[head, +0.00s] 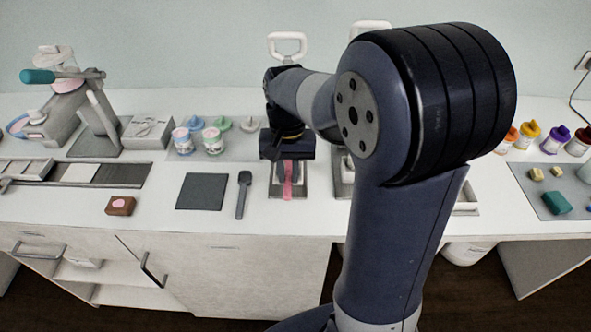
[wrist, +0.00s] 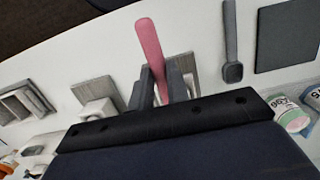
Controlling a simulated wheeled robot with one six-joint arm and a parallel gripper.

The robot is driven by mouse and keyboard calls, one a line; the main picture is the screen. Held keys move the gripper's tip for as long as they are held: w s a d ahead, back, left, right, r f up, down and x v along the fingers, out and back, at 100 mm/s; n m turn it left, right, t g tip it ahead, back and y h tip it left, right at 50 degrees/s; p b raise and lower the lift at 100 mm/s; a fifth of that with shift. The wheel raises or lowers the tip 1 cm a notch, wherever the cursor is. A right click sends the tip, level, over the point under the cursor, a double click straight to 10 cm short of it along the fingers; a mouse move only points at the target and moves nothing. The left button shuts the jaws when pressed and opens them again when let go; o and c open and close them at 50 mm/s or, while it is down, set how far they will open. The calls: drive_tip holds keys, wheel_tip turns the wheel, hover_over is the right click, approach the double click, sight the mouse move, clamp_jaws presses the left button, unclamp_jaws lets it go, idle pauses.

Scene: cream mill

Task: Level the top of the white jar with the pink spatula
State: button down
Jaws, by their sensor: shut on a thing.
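My gripper (head: 287,158) is shut on the pink spatula (head: 288,181), at the middle of the counter. In the wrist view the spatula (wrist: 150,48) sticks out past the two fingers (wrist: 160,74), its rounded end over the white counter. Two small jars with printed labels, one blue-trimmed (head: 182,141) and one green-trimmed (head: 213,140), stand with pink tops on a grey mat left of my gripper. The green-trimmed jar (wrist: 292,116) also shows at the right edge of the wrist view. I cannot tell which jar is the white one. My arm hides part of the counter.
A dark grey spatula (head: 243,194) and a dark square mat (head: 202,191) lie left of my gripper. A white-handled stand (head: 287,42) rises behind it. A brown block (head: 120,205) sits near the front edge. Coloured bottles (head: 555,140) stand at right.

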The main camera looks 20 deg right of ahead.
drive_tip(key=w+a+r+p, duration=0.1)
drive_tip(key=a+r+p, duration=0.3)
drive_tip(key=r+p, duration=0.1)
idle(1.2)
drive_tip(key=shift+w, duration=0.1)
idle(0.4)
